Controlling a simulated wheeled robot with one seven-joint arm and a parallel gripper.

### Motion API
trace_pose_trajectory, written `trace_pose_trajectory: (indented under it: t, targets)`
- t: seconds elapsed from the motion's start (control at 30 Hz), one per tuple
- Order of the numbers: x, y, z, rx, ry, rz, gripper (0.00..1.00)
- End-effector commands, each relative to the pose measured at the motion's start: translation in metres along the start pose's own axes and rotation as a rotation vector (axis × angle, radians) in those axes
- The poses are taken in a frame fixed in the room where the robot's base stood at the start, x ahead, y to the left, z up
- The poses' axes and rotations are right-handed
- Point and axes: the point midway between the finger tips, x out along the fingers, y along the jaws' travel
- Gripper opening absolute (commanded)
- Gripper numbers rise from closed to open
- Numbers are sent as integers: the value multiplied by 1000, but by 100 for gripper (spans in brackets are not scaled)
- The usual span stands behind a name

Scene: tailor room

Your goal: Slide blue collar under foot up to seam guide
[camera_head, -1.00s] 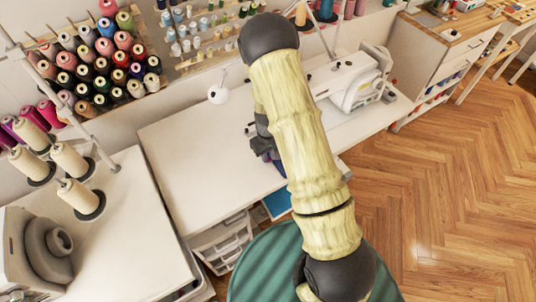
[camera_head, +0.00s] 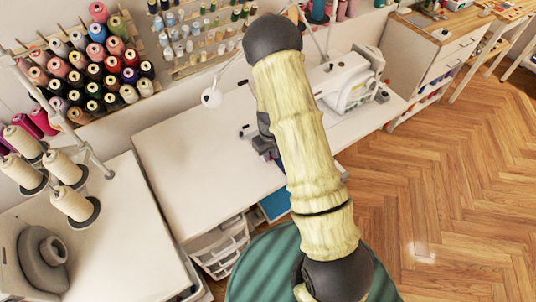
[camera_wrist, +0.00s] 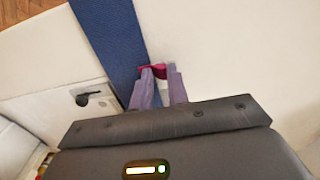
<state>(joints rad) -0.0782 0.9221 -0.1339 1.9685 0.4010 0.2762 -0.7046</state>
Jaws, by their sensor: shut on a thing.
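In the wrist view a blue cloth strip (camera_wrist: 108,38), seemingly the blue collar, runs from the top edge down to my gripper (camera_wrist: 158,76). It passes beside and partly behind the left finger. A small magenta and white thing (camera_wrist: 153,69) shows between the fingertips, and the fingers are shut on it. I cannot tell how it joins the blue strip. In the head view the white sewing machine (camera_head: 350,88) stands on the white table (camera_head: 190,150). My arm hides its needle end, so foot and seam guide cannot be made out. My gripper (camera_head: 266,150) is mostly hidden there, low over the table.
The table left of my arm is mostly clear. A second white table (camera_head: 110,235) with cream thread cones (camera_head: 70,203) stands at the left. Thread racks (camera_head: 100,65) line the wall. A drawer unit (camera_head: 222,245) sits below the table. A green round surface (camera_head: 265,265) is in front.

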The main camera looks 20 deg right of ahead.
Motion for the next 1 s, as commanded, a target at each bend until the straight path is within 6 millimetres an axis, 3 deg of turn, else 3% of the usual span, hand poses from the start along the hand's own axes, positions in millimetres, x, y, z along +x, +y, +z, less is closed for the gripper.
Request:
trace_pose_trajectory:
  t: [0.43, 0.47, 0.57, 1.0]
  targets:
    - [0, 5, 0, 0, 0, 0, 0]
    - [0, 5, 0, 0, 0, 0, 22]
    - [0, 5, 0, 0, 0, 0, 42]
    - [-8, 5, 0, -1, 0, 0, 42]
